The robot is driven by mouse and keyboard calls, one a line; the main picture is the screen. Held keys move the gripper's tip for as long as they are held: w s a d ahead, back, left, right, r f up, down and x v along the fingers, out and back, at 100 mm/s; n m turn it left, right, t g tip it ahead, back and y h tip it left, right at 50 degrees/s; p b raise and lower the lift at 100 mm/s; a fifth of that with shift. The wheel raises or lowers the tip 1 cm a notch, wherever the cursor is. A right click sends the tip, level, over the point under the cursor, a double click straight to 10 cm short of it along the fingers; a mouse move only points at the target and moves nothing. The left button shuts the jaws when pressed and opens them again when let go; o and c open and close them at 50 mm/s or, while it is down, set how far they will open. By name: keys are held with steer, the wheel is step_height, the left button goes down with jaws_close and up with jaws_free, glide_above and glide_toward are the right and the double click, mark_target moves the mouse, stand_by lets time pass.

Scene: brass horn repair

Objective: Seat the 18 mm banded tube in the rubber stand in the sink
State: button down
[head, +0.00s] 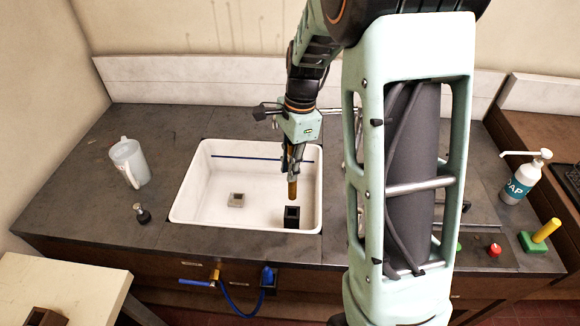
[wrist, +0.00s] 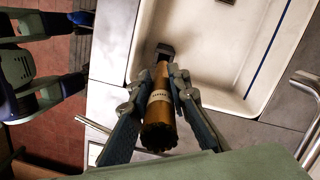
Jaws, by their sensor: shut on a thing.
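The brass tube (wrist: 160,105) is held lengthwise between the fingers of my gripper (wrist: 153,98), with a pale lettered band around it. In the head view my gripper (head: 292,172) hangs over the white sink (head: 200,180), shut on the tube (head: 292,190), which points down. A black square stand (head: 292,216) with an opening in its top sits in the sink's front right corner. The tube's lower end appears just above the stand, apart from it. In the wrist view the stand (wrist: 166,49) shows partly behind the tube's far end. The tube's size marking is too small to read.
A white jug (head: 128,162) and a small dark item (head: 142,213) stand left of the sink. A soap bottle (head: 523,178) and a yellow-handled green block (head: 538,236) are at the right.

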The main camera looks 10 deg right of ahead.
mark_target(289, 186)
steer(key=shift+f+b, duration=1.9)
steer(key=shift+f, duration=1)
step_height(289, 186, down, 10)
steer(key=b, duration=0.6)
steer(key=shift+r, duration=0.15)
stand_by(2.9)
steer(key=c, duration=1.8)
jaws_free()
steer(key=shift+o, duration=0.2)
steer(key=shift+r, duration=0.15)
step_height(289, 186, up, 12)
steer(key=d, duration=0.1)
steer(key=shift+w+d, duration=0.15)
steer(key=shift+d, duration=0.05)
